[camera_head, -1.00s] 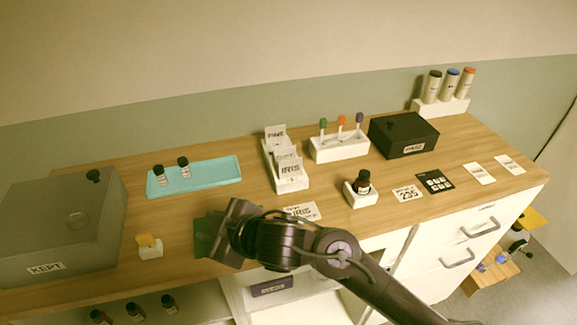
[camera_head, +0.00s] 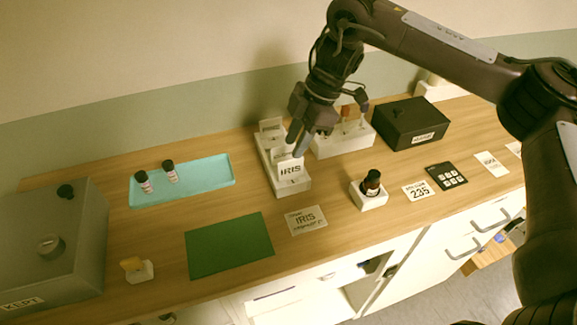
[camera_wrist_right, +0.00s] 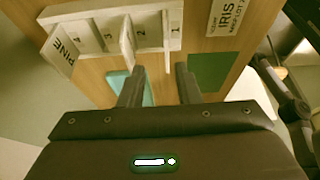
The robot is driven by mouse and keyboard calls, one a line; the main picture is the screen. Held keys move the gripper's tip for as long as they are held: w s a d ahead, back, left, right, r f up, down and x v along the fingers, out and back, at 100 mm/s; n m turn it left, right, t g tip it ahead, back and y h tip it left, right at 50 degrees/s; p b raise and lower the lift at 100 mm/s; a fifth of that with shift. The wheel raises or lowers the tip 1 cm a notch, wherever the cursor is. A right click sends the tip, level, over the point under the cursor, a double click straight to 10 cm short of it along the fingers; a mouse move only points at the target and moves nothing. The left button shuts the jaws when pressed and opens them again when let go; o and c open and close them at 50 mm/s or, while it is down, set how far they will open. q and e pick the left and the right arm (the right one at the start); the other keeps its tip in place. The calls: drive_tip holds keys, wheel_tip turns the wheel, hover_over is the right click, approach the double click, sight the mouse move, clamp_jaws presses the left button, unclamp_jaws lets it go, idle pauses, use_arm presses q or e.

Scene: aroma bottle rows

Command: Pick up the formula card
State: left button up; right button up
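A white card rack (camera_head: 292,186) stands on the counter in the head view, with an upright IRIS card (camera_head: 290,170) at its front and another upright card (camera_head: 272,132) behind. In the right wrist view the rack (camera_wrist_right: 90,14) shows numbered slots, a PINE card (camera_wrist_right: 63,56) and a card seen nearly edge-on (camera_wrist_right: 127,44). A flat IRIS label (camera_head: 306,221) lies on the counter in front. My right gripper (camera_head: 302,142) is above the rack, close to the IRIS card. Its fingers (camera_wrist_right: 160,84) are apart, with no card clearly held between them. My left gripper is out of view.
A green mat (camera_head: 230,246) lies bare at the front. A teal tray (camera_head: 210,180) with two bottles is at left, near a grey KEPT box (camera_head: 85,250). A white stand (camera_head: 345,144), black box (camera_head: 408,122) and bottle holder (camera_head: 369,199) are right of the rack.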

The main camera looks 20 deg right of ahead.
sight(287, 168)
drive_tip(key=shift+x, duration=1.05)
drive_tip(key=x, duration=0.1)
drive_tip(key=p+x, duration=0.1)
drive_tip(key=x, duration=0.1)
drive_tip(key=s+p+x, duration=0.1)
drive_tip(key=shift+d+f, duration=0.15)
drive_tip(key=shift+f, duration=0.55)
drive_tip(key=shift+w, duration=0.1)
clamp_jaws()
